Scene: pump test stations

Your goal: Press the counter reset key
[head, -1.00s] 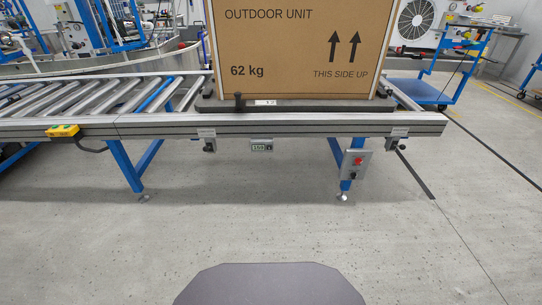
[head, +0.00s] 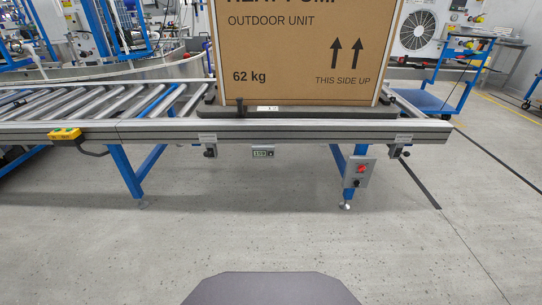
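A small grey counter (head: 263,152) with a digit display hangs under the front rail of the roller conveyor, below the large carton. A dark spot shows at the right of its display; it is too small to tell whether it is the reset key. Neither of my grippers is in the head view.
The conveyor (head: 310,133) runs across the view and bears a cardboard carton (head: 300,55). A grey box with a red button (head: 358,171) is on its right leg. A yellow device (head: 66,134) sits on the rail at left. A blue cart (head: 440,85) stands behind right. Floor in front is clear.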

